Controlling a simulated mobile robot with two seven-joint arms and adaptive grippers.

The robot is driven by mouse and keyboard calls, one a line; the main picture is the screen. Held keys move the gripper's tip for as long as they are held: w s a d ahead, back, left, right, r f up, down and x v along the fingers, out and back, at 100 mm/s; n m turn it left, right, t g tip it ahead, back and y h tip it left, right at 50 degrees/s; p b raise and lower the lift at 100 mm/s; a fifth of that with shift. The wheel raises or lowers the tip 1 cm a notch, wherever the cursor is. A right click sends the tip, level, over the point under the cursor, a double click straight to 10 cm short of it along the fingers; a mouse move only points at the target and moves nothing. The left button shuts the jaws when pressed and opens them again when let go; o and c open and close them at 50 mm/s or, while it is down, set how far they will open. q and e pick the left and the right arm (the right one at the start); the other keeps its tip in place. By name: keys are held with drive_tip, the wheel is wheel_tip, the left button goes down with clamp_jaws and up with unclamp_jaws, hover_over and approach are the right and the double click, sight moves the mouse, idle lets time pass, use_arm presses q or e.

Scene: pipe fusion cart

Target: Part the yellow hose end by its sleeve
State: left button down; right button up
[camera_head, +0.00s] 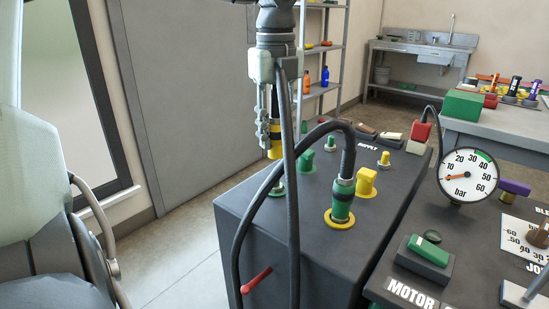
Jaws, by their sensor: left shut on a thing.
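My left gripper (267,135) comes down from the top middle and is shut on the yellow hose end (275,152). The hose end hangs with its yellow tip downward, in front of the wall and above the back left of the dark cart top (310,205) in the picture. Its black hose (290,190) runs down in front of the cart. The fingers cover most of the upper part of the hose end, and I cannot make out its sleeve clearly. My right gripper is not in view.
A green hose end (342,205) stands in a yellow-ringed port, with its black hose arching left. Yellow (366,182) and green (278,187) fittings stand nearby. A pressure gauge (468,176) and green button box (423,256) are at right. A red lever (257,280) sticks out in front.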

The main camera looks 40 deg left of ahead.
sight(276, 90)
use_arm(q)
drive_tip(key=shift+r+p, duration=1.65)
drive_tip(key=shift+r, duration=1.3)
drive_tip(key=shift+r+p, duration=0.3)
drive_tip(key=shift+r, duration=0.8)
